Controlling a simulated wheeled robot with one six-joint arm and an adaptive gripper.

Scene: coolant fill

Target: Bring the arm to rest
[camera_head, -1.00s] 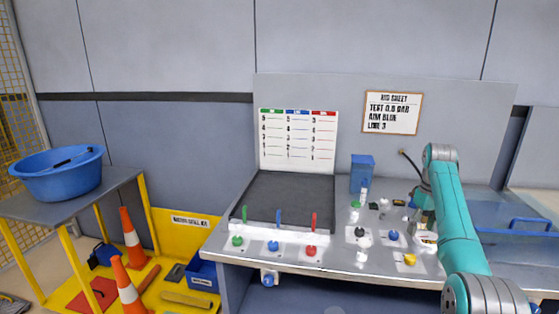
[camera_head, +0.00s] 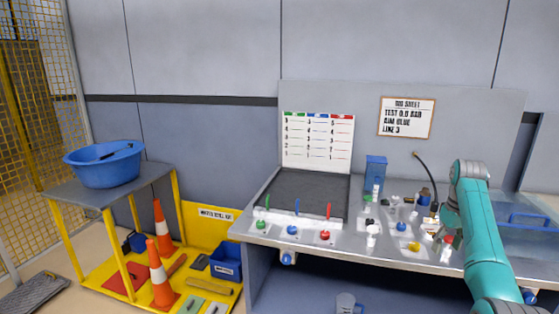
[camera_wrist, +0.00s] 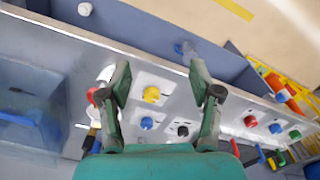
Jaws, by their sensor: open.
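My teal arm (camera_head: 480,235) reaches over the right part of the grey workbench (camera_head: 345,242). In the wrist view my gripper (camera_wrist: 160,80) is open, its two dark green fingers spread with nothing between them. Past the fingers lie the bench top and a yellow knob (camera_wrist: 152,94), a blue knob (camera_wrist: 147,123) and a black knob (camera_wrist: 183,131) on light plates. I cannot tell how high the fingers are above them. In the head view the gripper is largely hidden by the arm and clutter.
A blue box (camera_head: 376,172), small bottles and a black hose (camera_head: 427,172) stand near the arm. At left are a yellow-framed cart with a blue basin (camera_head: 104,163) and orange cones (camera_head: 160,275). Some floor is open at lower left.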

